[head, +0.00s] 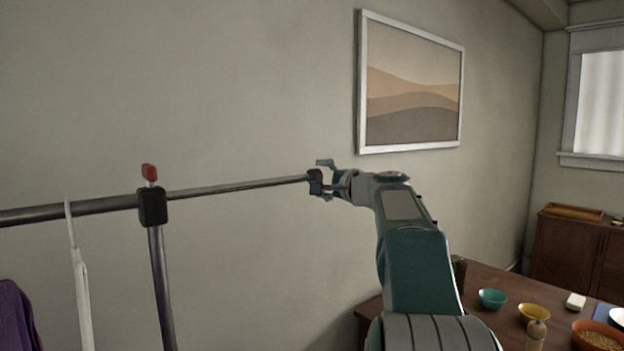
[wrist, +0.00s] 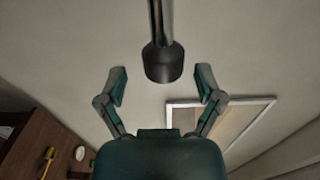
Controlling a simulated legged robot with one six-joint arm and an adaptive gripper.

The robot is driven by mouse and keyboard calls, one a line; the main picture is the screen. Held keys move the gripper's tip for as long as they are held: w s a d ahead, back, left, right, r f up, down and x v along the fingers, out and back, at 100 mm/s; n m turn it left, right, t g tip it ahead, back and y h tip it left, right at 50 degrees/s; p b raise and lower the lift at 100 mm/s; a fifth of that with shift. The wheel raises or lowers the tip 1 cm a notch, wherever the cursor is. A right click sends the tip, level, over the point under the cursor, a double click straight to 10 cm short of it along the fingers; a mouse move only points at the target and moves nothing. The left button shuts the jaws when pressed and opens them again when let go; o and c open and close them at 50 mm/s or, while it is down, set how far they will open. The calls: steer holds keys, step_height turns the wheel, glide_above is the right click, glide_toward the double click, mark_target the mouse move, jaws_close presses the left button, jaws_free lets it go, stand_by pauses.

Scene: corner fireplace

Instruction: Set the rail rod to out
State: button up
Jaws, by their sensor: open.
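The rail rod (head: 240,187) is a thin metal bar that reaches right from a black clamp (head: 152,206) on a thicker rail. It ends in a black cap (head: 315,182). My gripper (head: 330,178) is at this cap, at the rod's right end. In the wrist view, the black cap (wrist: 163,64) is between and slightly beyond the spread fingertips of my gripper (wrist: 161,80), with space on both sides. The rod (wrist: 160,20) runs away from it to the top edge. The gripper is open and does not hold the cap.
A red knob (head: 149,172) tops the clamp on an upright post (head: 161,290). A white hanger (head: 80,290) and purple cloth (head: 17,318) hang at left. A framed picture (head: 412,85) is on the wall behind my arm. A table (head: 487,284) with bowls is at lower right.

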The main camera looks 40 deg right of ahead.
steer(key=s, duration=0.8)
steer(key=shift+f, duration=0.15)
steer(key=shift+d, duration=0.1)
steer(key=s+a+f+n+g+y, duration=0.1)
steer(key=a+f+n+g, duration=0.15)
steer(key=a+f, duration=0.45)
steer(key=s+a+f+n+g+y, duration=0.1)
steer(key=a+f+n+g, duration=0.15)
steer(key=a, duration=0.85)
steer(key=s+a+f+n+g+y, duration=0.1)
steer(key=a+f+n+g, duration=0.15)
steer(key=a+f, duration=0.4)
steer(key=s+a+f+n+g+h, duration=0.1)
steer(key=s+a+f+n+g, duration=0.1)
steer(key=s+a+f+n, duration=0.3)
steer(key=s+a+f+n+g+h, duration=0.2)
steer(key=s+a+f+n, duration=0.3)
steer(key=s+f, duration=0.5)
steer(key=s+a+g, duration=0.1)
steer(key=s, duration=0.1)
steer(key=shift+s, duration=0.35)
